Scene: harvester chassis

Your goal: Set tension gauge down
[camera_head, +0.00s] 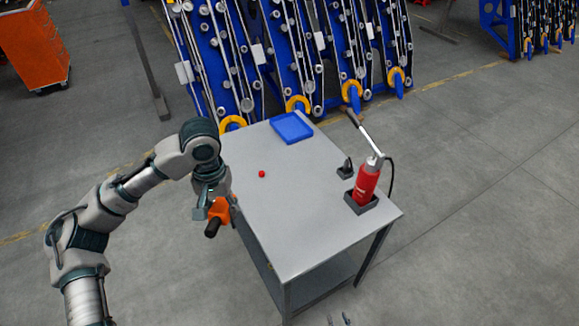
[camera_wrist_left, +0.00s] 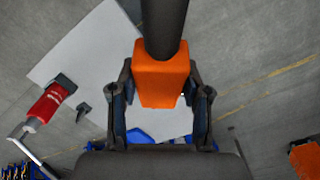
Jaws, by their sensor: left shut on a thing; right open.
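The tension gauge (camera_head: 220,207) is an orange block with a black cylindrical handle. My left gripper (camera_head: 213,203) is shut on its orange body and holds it at the left edge of the grey table (camera_head: 300,215). The height above the tabletop is hard to judge. In the left wrist view the orange body (camera_wrist_left: 163,75) sits between the two fingers of my left gripper (camera_wrist_left: 162,92), with the black handle pointing away.
A blue tray (camera_head: 291,127) lies at the table's far end. A small red ball (camera_head: 262,174) lies near the left side. A red tool (camera_head: 366,185) stands in a black holder at the right, beside a small black holder (camera_head: 346,170). The table's middle is clear.

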